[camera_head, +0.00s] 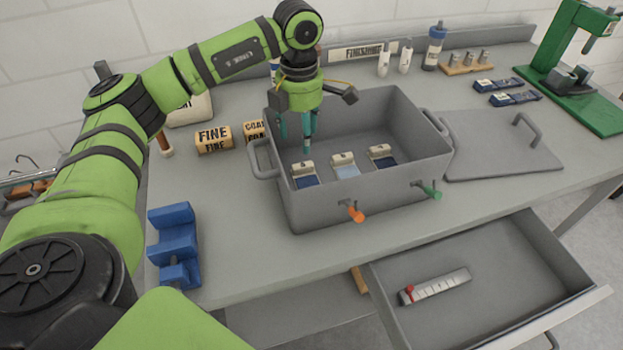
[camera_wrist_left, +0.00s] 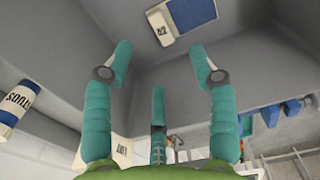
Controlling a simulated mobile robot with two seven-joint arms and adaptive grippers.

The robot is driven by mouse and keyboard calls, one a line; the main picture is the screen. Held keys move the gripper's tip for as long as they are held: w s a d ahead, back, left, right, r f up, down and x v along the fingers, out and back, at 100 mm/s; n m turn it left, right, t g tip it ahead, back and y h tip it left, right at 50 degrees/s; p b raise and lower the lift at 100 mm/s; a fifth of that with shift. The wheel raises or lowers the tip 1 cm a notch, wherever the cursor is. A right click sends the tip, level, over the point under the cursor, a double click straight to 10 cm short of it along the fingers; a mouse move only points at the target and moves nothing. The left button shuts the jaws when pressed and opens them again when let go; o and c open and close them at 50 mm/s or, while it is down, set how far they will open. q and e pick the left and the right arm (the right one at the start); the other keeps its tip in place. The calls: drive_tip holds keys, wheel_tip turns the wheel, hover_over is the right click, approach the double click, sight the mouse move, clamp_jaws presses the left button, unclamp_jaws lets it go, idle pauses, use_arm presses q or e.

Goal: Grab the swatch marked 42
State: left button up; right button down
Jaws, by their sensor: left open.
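The swatch marked 42 (camera_wrist_left: 183,20) shows at the top of the left wrist view, with a cream tab and a blue face, inside the grey bin. My left gripper (camera_head: 297,140) is open and empty over the bin's left part, pointing down. Its fingers (camera_wrist_left: 160,65) are apart from the 42 swatch. My right gripper is out of view.
The bin has raised walls, with an orange valve (camera_head: 354,213) and a green valve (camera_head: 430,191) in front. A grey lid (camera_head: 495,145) lies to the right. A blue stepped block (camera_head: 174,245) stands front left. An open drawer (camera_head: 510,260) juts out below.

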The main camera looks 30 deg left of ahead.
sight(304, 163)
use_arm(q)
drive_tip(key=shift+w+f, duration=0.2)
drive_tip(key=shift+f, duration=0.45)
drive_tip(key=shift+w+f, duration=0.35)
drive_tip(key=shift+f, duration=0.4)
drive_tip(key=shift+f+p, duration=0.4)
drive_tip(key=shift+p, duration=0.1)
drive_tip(key=f, duration=0.1)
drive_tip(key=f+p, duration=0.1)
drive_tip(key=f, duration=0.2)
drive_tip(key=shift+s+d+f+p, duration=0.15)
drive_tip(key=shift+s+p, duration=0.15)
drive_tip(key=shift+p, duration=0.1)
drive_tip(key=shift+w+f, duration=0.1)
drive_tip(key=shift+f, duration=0.15)
drive_tip(key=c, duration=1.1)
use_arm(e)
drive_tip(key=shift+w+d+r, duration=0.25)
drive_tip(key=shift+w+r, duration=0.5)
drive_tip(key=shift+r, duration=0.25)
